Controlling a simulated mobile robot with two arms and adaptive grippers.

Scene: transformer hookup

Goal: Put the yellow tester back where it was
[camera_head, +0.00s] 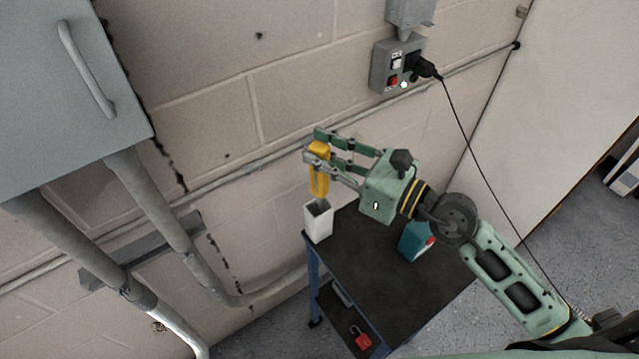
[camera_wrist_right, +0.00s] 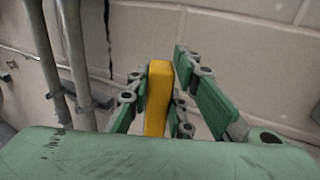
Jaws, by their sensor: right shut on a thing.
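The yellow tester (camera_head: 319,181) is held upright in my right gripper (camera_head: 318,156). The fingers are shut on its upper part. Its lower end is just above the open top of a white holder (camera_head: 318,222) at the table's back left corner; I cannot tell whether its tip is inside the opening. In the right wrist view the tester (camera_wrist_right: 158,98) stands between the fingers of the right gripper (camera_wrist_right: 160,100), and the holder is mostly hidden there. My left gripper is in neither view.
The dark-topped table (camera_head: 375,275) also bears a teal object (camera_head: 414,241) at its right. A red padlock (camera_head: 362,341) lies on the lower shelf. A wall socket box (camera_head: 391,67) with a plugged black cable is above. Grey pipes (camera_head: 150,200) and a cabinet (camera_head: 65,95) are at left.

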